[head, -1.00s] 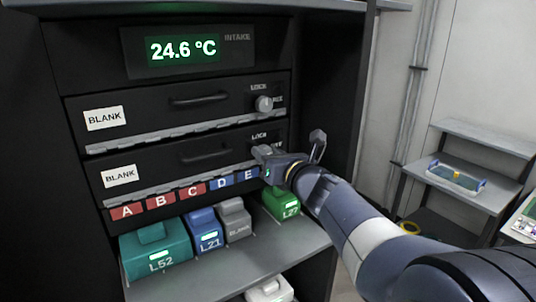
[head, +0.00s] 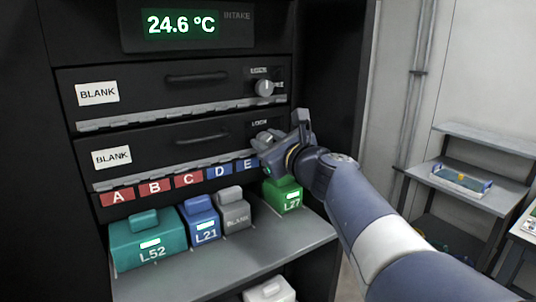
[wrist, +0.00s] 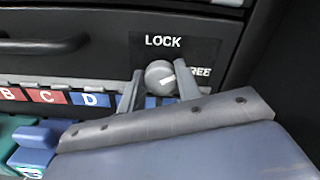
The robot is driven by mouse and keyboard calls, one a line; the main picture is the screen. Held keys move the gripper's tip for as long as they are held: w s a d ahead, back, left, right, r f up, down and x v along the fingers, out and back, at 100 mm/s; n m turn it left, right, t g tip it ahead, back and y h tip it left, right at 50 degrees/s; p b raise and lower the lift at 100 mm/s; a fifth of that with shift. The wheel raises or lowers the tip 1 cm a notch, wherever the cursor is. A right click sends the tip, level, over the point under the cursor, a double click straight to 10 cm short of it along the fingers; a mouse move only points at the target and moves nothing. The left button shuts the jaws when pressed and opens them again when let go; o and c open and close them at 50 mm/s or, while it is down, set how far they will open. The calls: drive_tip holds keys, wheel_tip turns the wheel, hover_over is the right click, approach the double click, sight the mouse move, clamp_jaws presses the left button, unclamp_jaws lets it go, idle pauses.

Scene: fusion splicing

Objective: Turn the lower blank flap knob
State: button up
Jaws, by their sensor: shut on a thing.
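The lower blank flap (head: 155,148) is a black panel with a white BLANK label, a bar handle and a grey strip along its bottom edge. Its round grey knob (wrist: 159,75) sits under the word LOCK in the wrist view, with its white mark pointing right towards the partly hidden FREE. My gripper (wrist: 158,88) has one finger on each side of the knob and is shut on it. In the head view, my gripper (head: 268,146) covers most of the knob and the lettering beside it.
The upper blank flap (head: 150,98) has its own knob (head: 265,88), clear of my gripper. Red and blue lettered tags line the lower edge. A shelf (head: 210,262) below holds teal (head: 150,240), blue, grey and green (head: 283,196) boxes. A dark cabinet wall stands close on the right.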

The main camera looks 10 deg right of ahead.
drive_tip(key=n+b, duration=0.6)
drive_tip(key=shift+f, duration=0.4)
drive_tip(key=n+b, duration=0.3)
drive_tip(key=n, duration=0.1)
drive_tip(key=shift+r+n+b, duration=0.1)
drive_tip(key=shift+n+b, duration=0.25)
drive_tip(key=shift+n, duration=0.25)
drive_tip(key=shift+r, duration=0.1)
drive_tip(key=o, duration=1)
drive_tip(key=shift+s, duration=0.1)
drive_tip(key=b+v, duration=0.1)
drive_tip(key=v, duration=0.9)
drive_tip(key=shift+s+r, duration=0.1)
drive_tip(key=shift+s, duration=0.2)
drive_tip(key=shift+w, duration=0.1)
